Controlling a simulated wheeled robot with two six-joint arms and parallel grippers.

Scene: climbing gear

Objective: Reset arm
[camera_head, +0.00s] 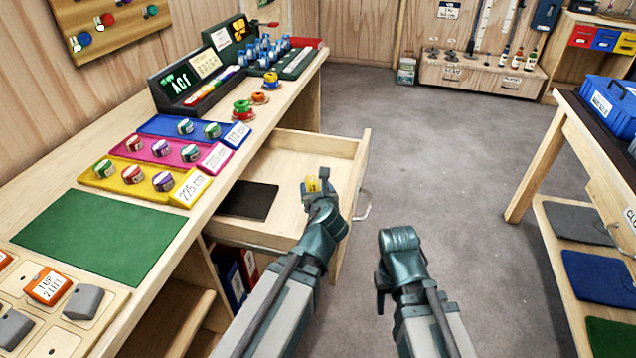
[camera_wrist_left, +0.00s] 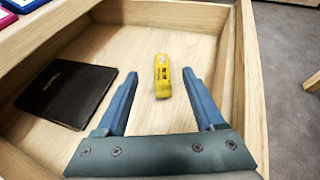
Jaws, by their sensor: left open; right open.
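My left gripper (camera_head: 318,188) is over the open drawer (camera_head: 352,150) of the bench. A dark book (camera_wrist_left: 68,92) lies in the drawer to the left of the fingers. My right gripper (camera_head: 384,298) hangs over the floor right of the drawer; its fingers are mostly hidden and no held object shows.
The bench holds yellow, pink and blue trays (camera_head: 128,187) with round items, a green mat (camera_head: 98,233) and a scale-like display (camera_head: 180,82). A second table (camera_head: 572,128) with a blue crate (camera_head: 610,104) stands at right. Grey floor between is clear.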

